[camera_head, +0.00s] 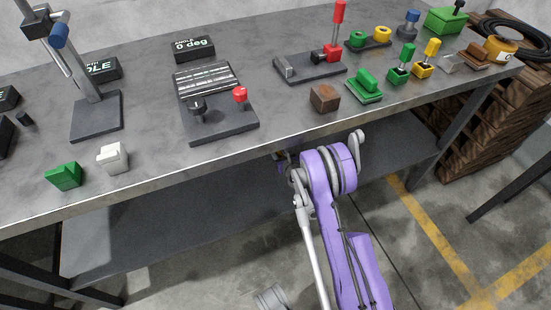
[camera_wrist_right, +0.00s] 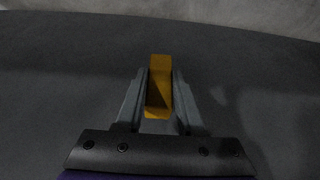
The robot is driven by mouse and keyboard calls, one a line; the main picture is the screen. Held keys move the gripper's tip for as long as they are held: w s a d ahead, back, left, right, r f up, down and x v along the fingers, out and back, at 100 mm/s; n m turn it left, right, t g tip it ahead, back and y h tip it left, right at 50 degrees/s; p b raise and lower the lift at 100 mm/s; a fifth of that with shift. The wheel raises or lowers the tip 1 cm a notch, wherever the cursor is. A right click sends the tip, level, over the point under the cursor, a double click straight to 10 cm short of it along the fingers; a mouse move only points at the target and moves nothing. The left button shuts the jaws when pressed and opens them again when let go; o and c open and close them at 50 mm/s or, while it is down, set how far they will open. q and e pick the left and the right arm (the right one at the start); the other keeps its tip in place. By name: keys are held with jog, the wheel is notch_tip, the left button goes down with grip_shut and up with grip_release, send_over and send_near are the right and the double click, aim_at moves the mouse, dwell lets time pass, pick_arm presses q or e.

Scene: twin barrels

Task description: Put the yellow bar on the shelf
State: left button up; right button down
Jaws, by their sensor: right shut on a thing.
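The yellow bar (camera_wrist_right: 159,88) is between the two fingers of my right gripper (camera_wrist_right: 159,100) in the right wrist view. The gripper is shut on it, and the bar points away from the wrist. A dark grey surface, which looks like the shelf (camera_wrist_right: 60,85), lies beyond and around the bar; I cannot tell whether the bar touches it. In the head view the shelf (camera_head: 170,230) is the grey board under the tabletop. My purple right arm reaches in beneath the table's front edge, and its gripper and the bar are hidden there. My left gripper is not in view.
The tabletop (camera_head: 300,120) overhangs the shelf, with a brown block (camera_head: 324,98), a green block (camera_head: 64,176) and a white block (camera_head: 112,157) near its front edge. A table leg (camera_head: 465,120) stands at the right. The visible left part of the shelf is bare.

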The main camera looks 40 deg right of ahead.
jog(key=shift+f+b, duration=0.55)
jog(key=shift+f, duration=1.45)
jog(key=c, duration=0.5)
grip_release()
jog(key=shift+r, duration=0.1)
